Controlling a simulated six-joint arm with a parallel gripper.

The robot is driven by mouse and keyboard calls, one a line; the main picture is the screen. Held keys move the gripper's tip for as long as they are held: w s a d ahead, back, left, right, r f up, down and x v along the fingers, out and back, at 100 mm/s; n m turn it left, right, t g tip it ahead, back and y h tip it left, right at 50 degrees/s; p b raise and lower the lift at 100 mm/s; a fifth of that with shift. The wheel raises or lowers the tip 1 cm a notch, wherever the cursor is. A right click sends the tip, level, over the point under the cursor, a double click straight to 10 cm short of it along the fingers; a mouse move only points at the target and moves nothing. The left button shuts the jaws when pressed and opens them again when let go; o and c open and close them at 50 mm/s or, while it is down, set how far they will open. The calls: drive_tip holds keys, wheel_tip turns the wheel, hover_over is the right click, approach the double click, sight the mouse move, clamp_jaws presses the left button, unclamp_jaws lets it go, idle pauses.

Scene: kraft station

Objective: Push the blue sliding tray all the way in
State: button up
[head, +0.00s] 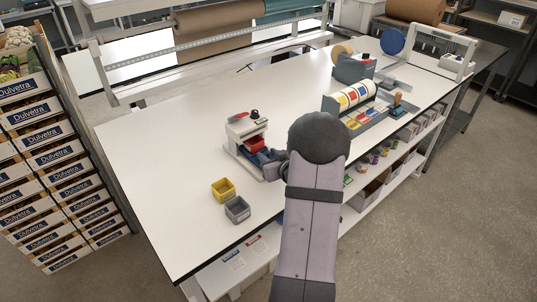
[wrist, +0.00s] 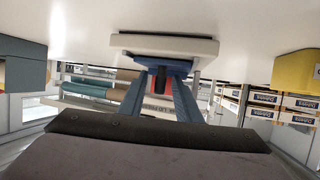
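In the wrist view, which looks upside down, the blue tray (wrist: 146,66) is straight ahead above a white base plate (wrist: 165,45).
A yellow bin (head: 222,190) and a grey bin (head: 237,210) stand on the table left of my arm. A label roll dispenser (head: 350,98) and a tape machine (head: 353,68) stand farther back. The table's left part is clear. Crates (head: 52,134) are stacked beyond its left edge.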

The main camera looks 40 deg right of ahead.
sight(260, 148)
clamp_jaws()
drive_tip(key=shift+w, duration=1.7)
drive_tip(key=shift+s, duration=0.1)
drive_tip(key=shift+r, duration=0.1)
unclamp_jaws()
drive_tip(key=shift+s+b, duration=0.1)
drive_tip(key=shift+b, duration=0.2)
drive_tip(key=shift+b+v, duration=0.85)
drive_tip(key=shift+v, duration=2.55)
